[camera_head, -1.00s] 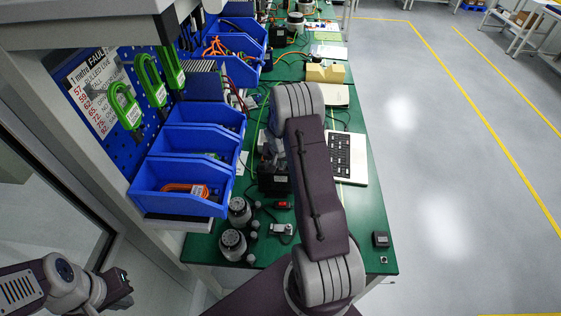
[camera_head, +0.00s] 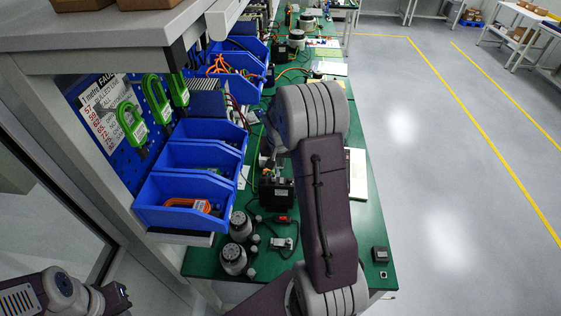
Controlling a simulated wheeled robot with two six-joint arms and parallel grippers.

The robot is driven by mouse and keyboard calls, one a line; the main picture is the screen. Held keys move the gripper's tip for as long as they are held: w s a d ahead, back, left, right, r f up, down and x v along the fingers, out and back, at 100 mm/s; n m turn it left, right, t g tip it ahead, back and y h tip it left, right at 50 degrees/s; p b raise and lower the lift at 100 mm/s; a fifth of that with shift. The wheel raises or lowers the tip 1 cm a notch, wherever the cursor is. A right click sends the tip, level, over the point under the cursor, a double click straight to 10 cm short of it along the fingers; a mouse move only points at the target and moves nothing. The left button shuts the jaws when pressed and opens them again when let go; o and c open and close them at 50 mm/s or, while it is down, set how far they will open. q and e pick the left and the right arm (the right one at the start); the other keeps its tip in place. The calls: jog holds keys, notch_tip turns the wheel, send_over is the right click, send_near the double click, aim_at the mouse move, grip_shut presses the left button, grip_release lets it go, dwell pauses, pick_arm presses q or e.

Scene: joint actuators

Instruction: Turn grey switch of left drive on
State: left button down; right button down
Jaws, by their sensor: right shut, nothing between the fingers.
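A black boxy unit (camera_head: 276,194) sits on the green bench, left of my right forearm; I cannot tell whether it is the left drive. A small red switch (camera_head: 284,219) and a small grey, switch-like part with a cable (camera_head: 282,243) lie nearer on the bench. Two grey-and-black round actuators (camera_head: 240,226) (camera_head: 233,260) stand to their left. My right gripper (camera_head: 266,162) is shut and empty, just beyond the black unit, partly hidden by my arm; contact is unclear. My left gripper (camera_head: 119,298) is at the lower left, away from the bench; its jaws are unclear.
A small black box (camera_head: 379,254) sits at the near right corner. The green bench top (camera_head: 371,220) is bare near its right edge.

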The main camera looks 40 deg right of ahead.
jog(key=shift+w+d+b, duration=0.4)
jog(key=shift+w+d, duration=0.15)
jog(key=shift+w, duration=0.05)
jog(key=p, duration=0.3)
send_near(282, 180)
jog(key=x, duration=0.4)
jog(key=w+x, duration=0.1)
jog(key=x, duration=0.2)
jog(key=shift+d+r, duration=0.3)
